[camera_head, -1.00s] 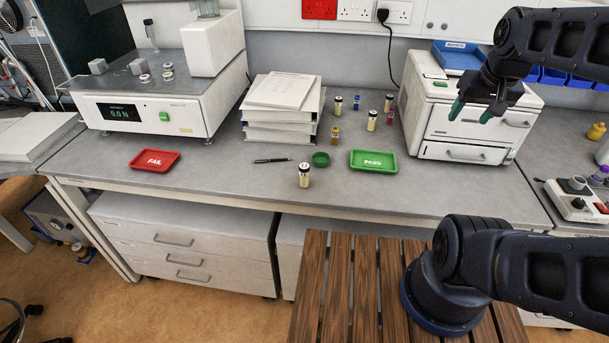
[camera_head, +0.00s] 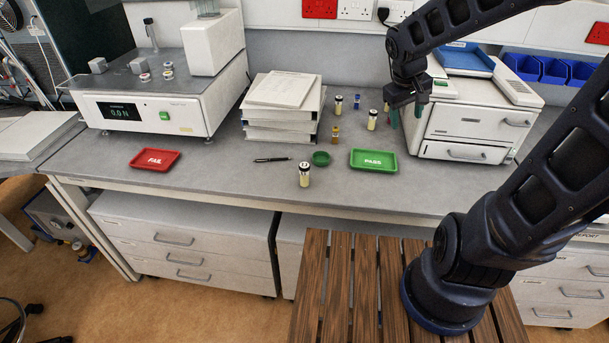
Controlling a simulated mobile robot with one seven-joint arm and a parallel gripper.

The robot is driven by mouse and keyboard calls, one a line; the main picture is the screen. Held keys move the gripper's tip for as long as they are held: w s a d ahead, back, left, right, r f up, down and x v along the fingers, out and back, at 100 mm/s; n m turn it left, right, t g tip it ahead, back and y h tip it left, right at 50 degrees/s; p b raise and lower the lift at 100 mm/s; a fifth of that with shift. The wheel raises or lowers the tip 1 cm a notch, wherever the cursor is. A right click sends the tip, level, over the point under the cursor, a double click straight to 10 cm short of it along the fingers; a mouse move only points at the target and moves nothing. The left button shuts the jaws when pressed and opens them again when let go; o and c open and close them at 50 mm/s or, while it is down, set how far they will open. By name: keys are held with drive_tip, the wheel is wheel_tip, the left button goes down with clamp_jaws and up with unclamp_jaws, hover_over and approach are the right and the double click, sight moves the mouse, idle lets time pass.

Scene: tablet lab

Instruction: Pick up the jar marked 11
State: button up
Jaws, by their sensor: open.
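One pale jar (camera_head: 304,175) stands upright alone near the front edge. A second pale jar (camera_head: 338,105) stands to the right of the paper stack, and a third (camera_head: 372,120) stands behind the green tray. My gripper (camera_head: 407,113) is open and empty, with green fingers pointing down. In the picture it is right of the third jar and in front of the white instrument's left side.
A green PASS tray (camera_head: 373,168), a green round lid or dish (camera_head: 321,158), a pen (camera_head: 272,160) and a red FAIL tray (camera_head: 155,160) lie on the bench. A small amber bottle (camera_head: 335,134) and a blue vial (camera_head: 356,102) stand near the jars. A white instrument (camera_head: 465,151) is at right.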

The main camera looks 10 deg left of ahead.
drive_tip(key=w+a+f+n+g, duration=0.1)
drive_tip(key=a+f+n, duration=0.55)
drive_tip(key=a, duration=0.65)
drive_tip(key=n+g+y, duration=0.1)
drive_tip(key=n+y, duration=0.1)
drive_tip(key=n, duration=0.1)
hover_over(307, 164)
wheel_tip(307, 164, down, 5)
drive_tip(key=shift+r, duration=0.1)
drive_tip(key=shift+f, duration=2.75)
drive_tip(key=shift+s+a+f, duration=0.15)
drive_tip(key=shift+a+f, duration=0.05)
drive_tip(key=shift+f, duration=0.95)
drive_tip(key=shift+s+a+f, duration=0.1)
drive_tip(key=shift+a+f, duration=0.05)
drive_tip(key=shift+f, duration=1.3)
drive_tip(key=c, duration=1.1)
